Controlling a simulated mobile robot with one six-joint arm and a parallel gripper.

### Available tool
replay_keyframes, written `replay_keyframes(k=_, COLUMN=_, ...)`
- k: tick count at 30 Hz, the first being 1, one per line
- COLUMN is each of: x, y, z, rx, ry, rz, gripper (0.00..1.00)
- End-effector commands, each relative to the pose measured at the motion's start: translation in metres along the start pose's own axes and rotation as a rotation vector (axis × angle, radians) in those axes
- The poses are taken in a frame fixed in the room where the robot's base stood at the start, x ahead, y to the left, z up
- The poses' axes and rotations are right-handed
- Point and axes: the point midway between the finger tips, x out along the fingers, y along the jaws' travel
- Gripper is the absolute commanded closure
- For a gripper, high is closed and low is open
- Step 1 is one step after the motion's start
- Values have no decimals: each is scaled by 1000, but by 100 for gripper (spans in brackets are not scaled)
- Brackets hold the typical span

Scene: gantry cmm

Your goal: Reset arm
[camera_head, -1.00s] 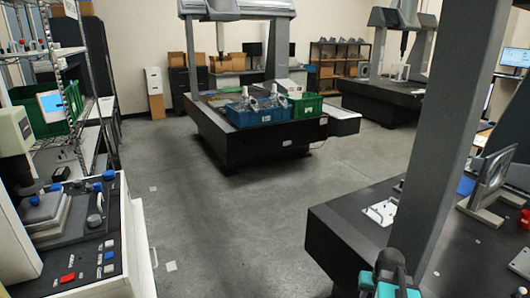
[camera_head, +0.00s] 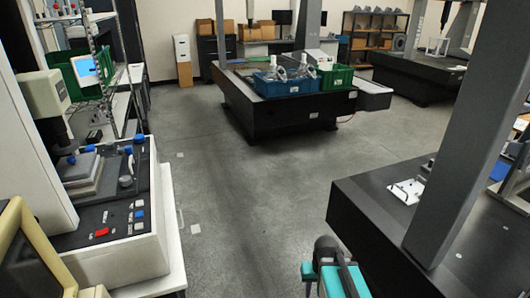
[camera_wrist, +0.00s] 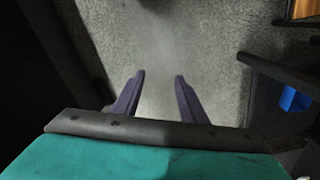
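My gripper shows in the wrist view (camera_wrist: 160,78) with its two dark fingers apart and nothing between them. Grey floor lies beyond the fingertips. In the head view, the teal and dark end of my arm (camera_head: 335,280) shows at the bottom edge, in front of the near black machine table; its fingers cannot be made out there.
The near black gantry table (camera_head: 370,215) with a grey column (camera_head: 458,150) stands at right. A measuring machine with a control panel (camera_head: 112,222) stands at left. A farther black table (camera_head: 270,112) carries a blue bin (camera_head: 285,87) and green bin (camera_head: 338,79). The floor (camera_head: 235,200) between is clear.

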Motion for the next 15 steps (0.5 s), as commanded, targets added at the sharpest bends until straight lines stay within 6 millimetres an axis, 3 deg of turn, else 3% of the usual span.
replay_keyframes(k=4, x=7, y=-18, z=7, rx=-28, ry=-13, rz=3, gripper=61)
replay_keyframes(k=15, x=53, y=-14, z=54, rx=-26, ry=-119, rz=4, gripper=61)
